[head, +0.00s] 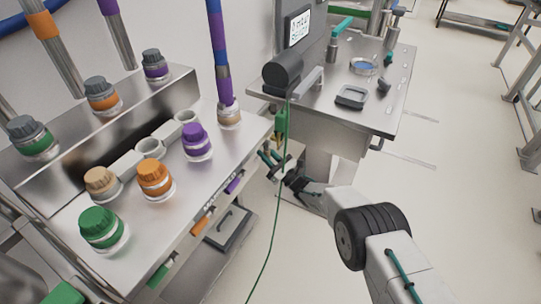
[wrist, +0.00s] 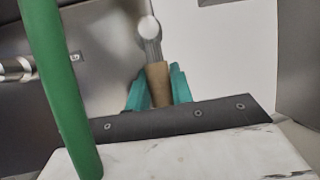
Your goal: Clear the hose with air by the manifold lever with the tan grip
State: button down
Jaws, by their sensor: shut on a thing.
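In the wrist view, a tan grip (wrist: 157,82) on a metal lever with a pale round end (wrist: 148,28) sits between the teal fingertips of my gripper (wrist: 158,90). The fingers are shut on the tan grip. In the head view, my gripper (head: 270,160) is at the far end of the bench's front edge, low beside the green nozzle. There the tan grip is too small or hidden to make out. A thin green hose (head: 272,235) hangs down past my gripper. A thick green length (wrist: 58,90) crosses the left of the wrist view, close to the camera.
Purple (head: 234,183), orange (head: 202,225) and green (head: 160,274) lever grips line the bench (head: 75,235) front. Colored caps stand on the bench. A green nozzle (head: 281,121) hangs by the steel table (head: 398,95), which carries a display (head: 299,28).

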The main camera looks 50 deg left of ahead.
jog(key=shift+a+n, duration=0.1)
jog(key=shift+n, duration=0.2)
jog(key=c, duration=1.2)
grip_release()
jog(key=shift+c, duration=0.2)
jog(key=shift+w, duration=0.1)
jog(key=shift+d+f, duration=0.1)
jog(key=shift+d, duration=0.2)
jog(key=v, duration=0.7)
jog(key=shift+f, duration=0.15)
